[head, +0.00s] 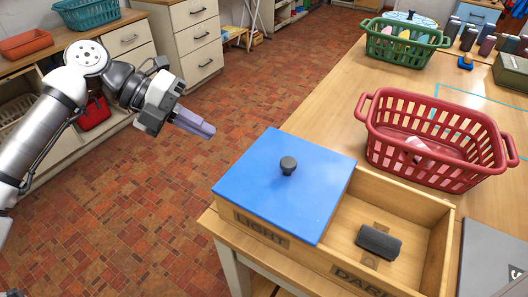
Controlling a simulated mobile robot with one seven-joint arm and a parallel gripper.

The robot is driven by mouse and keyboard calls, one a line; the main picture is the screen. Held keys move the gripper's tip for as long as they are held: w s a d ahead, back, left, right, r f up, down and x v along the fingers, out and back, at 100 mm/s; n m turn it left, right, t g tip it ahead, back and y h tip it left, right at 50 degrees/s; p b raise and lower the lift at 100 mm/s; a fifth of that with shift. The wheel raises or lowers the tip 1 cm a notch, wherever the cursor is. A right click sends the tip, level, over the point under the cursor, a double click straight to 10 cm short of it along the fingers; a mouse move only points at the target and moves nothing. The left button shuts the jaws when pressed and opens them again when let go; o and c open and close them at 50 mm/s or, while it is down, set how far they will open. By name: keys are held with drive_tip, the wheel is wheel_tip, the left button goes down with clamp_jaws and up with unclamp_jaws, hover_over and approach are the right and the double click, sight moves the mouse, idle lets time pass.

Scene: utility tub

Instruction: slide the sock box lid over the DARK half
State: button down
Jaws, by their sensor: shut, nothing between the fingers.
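The sock box (437,222) is a wooden box at the near corner of the table, with a half marked LIGHT on the left and a half marked DARK on the right. Its blue lid (262,187) with a dark round knob (288,165) covers the LIGHT half. The DARK half is open, and a rolled dark grey sock (379,242) lies in it. What is under the lid is hidden. My gripper (205,131) is shut and empty, in the air left of the box and apart from the lid.
A red basket (436,143) with a pale and pink item inside stands just behind the box. A green basket (402,46) and several bottles (487,45) are farther back. A grey flat panel (492,262) lies right of the box. The floor below my gripper is clear.

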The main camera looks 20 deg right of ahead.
sight(266, 172)
drive_tip(key=p+x, duration=0.1)
drive_tip(key=x, duration=0.3)
drive_tip(key=r+p+x, duration=0.1)
drive_tip(key=p+x, duration=0.1)
drive_tip(key=x, duration=0.3)
drive_tip(key=d+p+x, duration=0.1)
drive_tip(key=p+x, duration=0.1)
drive_tip(key=x, duration=0.2)
drive_tip(key=shift+s+d+r, duration=0.1)
drive_tip(key=shift+s+d, duration=0.1)
drive_tip(key=shift+s, duration=0.1)
